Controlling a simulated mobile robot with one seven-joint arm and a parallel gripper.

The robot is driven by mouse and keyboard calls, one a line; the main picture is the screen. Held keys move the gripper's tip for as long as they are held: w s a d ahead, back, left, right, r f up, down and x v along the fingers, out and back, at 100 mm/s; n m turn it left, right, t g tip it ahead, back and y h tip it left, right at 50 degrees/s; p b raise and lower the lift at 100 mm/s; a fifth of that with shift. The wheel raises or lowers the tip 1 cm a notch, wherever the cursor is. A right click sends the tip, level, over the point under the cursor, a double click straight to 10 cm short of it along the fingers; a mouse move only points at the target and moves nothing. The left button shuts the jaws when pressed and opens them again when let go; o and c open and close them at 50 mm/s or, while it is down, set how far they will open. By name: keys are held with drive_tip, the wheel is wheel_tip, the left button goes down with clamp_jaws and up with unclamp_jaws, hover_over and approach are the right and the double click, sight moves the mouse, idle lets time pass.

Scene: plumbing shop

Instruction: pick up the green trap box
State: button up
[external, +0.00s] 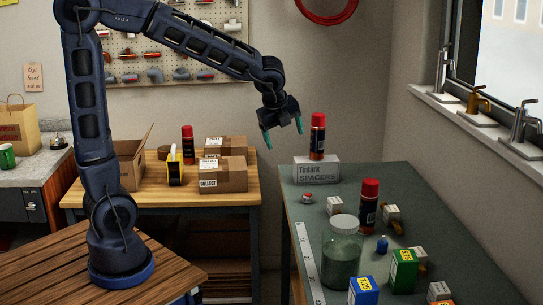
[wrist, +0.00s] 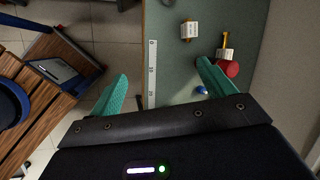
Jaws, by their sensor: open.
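The green trap box (external: 403,270) stands upright near the front of the grey-green table in the external view, with a yellow label on its side. I do not see it in the wrist view. My gripper (external: 284,132) is open and empty, high in the air near the far left end of that table, well back from the green box.
On the table (external: 300,201), a blue box (external: 363,292) stands left of the green box, and a glass jar (external: 342,255) behind it. Small white boxes and a red can (external: 368,204) stand farther back. A ruler (external: 307,255) lies along the left edge. A spacers box (external: 316,170) holds another can.

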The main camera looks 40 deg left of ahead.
drive_tip(key=w+d+f+m+h, duration=0.1)
drive_tip(key=d+f+m, duration=0.15)
drive_tip(key=d, duration=0.25)
drive_tip(key=w+d+f+m, duration=0.1)
drive_tip(key=d+m, duration=0.3)
drive_tip(key=d, duration=0.2)
drive_tip(key=m+g+h, duration=0.2)
drive_tip(key=m+h, duration=0.2)
drive_tip(key=m, duration=1.2)
approach(406, 256)
drive_tip(key=f, duration=0.2)
drive_tip(key=shift+y, duration=0.3)
drive_tip(key=shift+w+d+x, duration=0.15)
drive_tip(key=shift+d+x, duration=0.05)
drive_tip(key=shift+x, duration=2.45)
drive_tip(key=shift+w+d+x, duration=0.1)
drive_tip(key=shift+d+x, duration=0.1)
drive_tip(key=shift+x, duration=2.5)
drive_tip(key=shift+r, duration=0.25)
drive_tip(key=c, duration=1.2)
drive_tip(key=shift+r, duration=0.1)
